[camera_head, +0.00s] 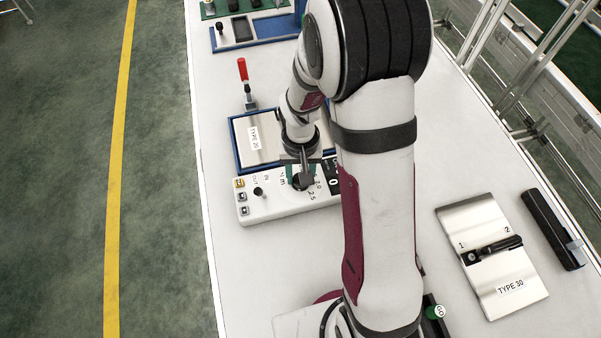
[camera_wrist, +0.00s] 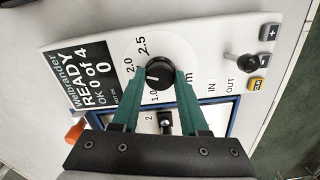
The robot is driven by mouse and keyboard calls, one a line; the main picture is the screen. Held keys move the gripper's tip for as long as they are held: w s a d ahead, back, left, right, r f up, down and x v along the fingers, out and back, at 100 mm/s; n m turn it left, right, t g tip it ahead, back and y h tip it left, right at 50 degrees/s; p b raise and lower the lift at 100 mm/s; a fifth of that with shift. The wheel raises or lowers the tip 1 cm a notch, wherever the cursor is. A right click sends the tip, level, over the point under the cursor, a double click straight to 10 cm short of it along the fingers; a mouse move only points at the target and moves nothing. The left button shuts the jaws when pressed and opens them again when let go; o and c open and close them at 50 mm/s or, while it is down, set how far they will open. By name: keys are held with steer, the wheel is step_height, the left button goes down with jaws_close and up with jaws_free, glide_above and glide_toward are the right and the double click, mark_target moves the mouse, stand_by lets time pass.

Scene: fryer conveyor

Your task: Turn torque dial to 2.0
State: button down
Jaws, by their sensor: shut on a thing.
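The torque dial is a round black knob (camera_wrist: 160,76) on the white control panel (camera_wrist: 205,45), with a printed scale around it showing 1.0, 2.0, 2.5 and an "m". My gripper (camera_wrist: 160,78) has its two green fingers shut on the knob, one on each side. A small pale mark shows on the knob's face, on the side toward the numbers. I cannot tell exactly which value it points at.
The panel's display (camera_wrist: 85,75) reads READY, OK 0 of 4. A small toggle (camera_wrist: 240,63) and buttons (camera_wrist: 262,58) sit beside the dial. Behind the panel is a blue-framed plate (camera_head: 236,140) with a red-handled clamp (camera_head: 243,75). A TYPE 30 plate (camera_head: 465,215) lies right of my arm.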

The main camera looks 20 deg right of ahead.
steer(key=shift+c, duration=2.1)
jaws_free()
step_height(320, 180, up, 16)
steer(key=s+a+r+m+y, duration=0.1)
steer(key=s+a+m, duration=0.2)
steer(key=s, duration=1.7)
steer(key=shift+s+a+y, duration=0.2)
steer(key=shift+a+y, duration=0.05)
steer(key=shift+y, duration=0.15)
